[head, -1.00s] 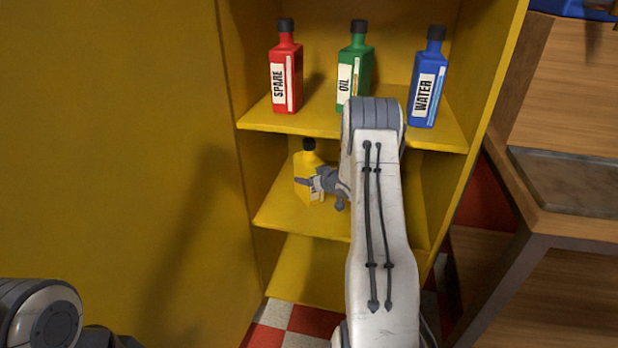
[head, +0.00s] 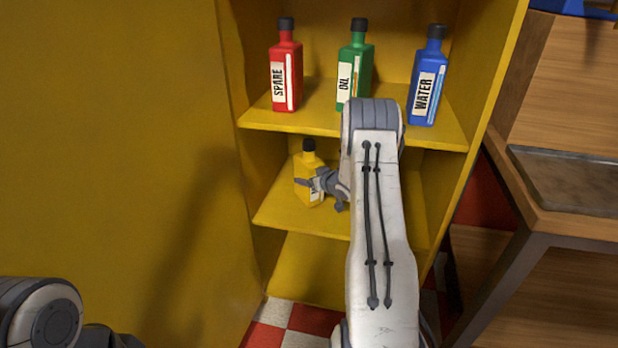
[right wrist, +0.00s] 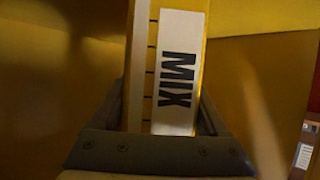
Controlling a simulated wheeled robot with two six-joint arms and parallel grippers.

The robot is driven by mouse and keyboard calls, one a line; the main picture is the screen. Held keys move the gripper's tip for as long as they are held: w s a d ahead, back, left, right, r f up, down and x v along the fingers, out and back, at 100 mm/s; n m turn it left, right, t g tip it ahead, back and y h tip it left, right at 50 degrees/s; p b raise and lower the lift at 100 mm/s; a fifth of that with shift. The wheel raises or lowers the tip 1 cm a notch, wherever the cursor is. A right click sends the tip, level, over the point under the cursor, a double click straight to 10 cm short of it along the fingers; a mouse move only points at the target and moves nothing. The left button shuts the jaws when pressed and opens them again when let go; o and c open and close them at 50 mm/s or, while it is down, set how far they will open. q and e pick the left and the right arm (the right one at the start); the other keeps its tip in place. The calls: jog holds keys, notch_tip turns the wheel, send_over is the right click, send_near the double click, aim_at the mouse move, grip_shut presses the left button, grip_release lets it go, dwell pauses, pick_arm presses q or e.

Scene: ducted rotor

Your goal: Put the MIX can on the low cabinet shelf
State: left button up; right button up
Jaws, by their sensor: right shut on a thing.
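The MIX can (head: 307,171) is a yellow bottle with a black cap, inside the yellow cabinet at the low shelf (head: 285,209), below the row of other bottles. My right gripper (head: 314,184) is shut on it, with the can upright or nearly so. In the right wrist view the white label reading MIX (right wrist: 178,72) lies between the two fingers (right wrist: 165,118). I cannot tell whether the can's base touches the shelf. My left gripper is not in view; only part of my left arm shows at the bottom left.
On the shelf above (head: 312,116) stand a red SPARE bottle (head: 287,78), a green OIL bottle (head: 356,72) and a blue WATER bottle (head: 428,85). A yellow panel (head: 120,140) fills the left. A wooden bench with a grey top (head: 570,180) stands at right.

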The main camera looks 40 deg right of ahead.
jog(key=shift+f, duration=0.15)
jog(key=o, duration=1.4)
jog(key=shift+s, duration=0.15)
jog(key=shift+s+a+r+p, duration=0.15)
jog(key=shift+s+p, duration=0.4)
jog(key=shift+s, duration=1.9)
jog(key=shift+s+a+r+p, duration=0.1)
jog(key=shift+s+a+p, duration=0.3)
jog(key=shift+s, duration=2)
jog(key=shift+d, duration=0.15)
jog(key=shift+w+d+f+b, duration=0.15)
jog(key=shift+w+b, duration=0.1)
jog(key=shift+w, duration=1.15)
jog(key=shift+w+d+f+b, duration=0.1)
jog(key=shift+w+b, duration=0.15)
jog(key=shift+w, duration=1.1)
jog(key=shift+r, duration=0.1)
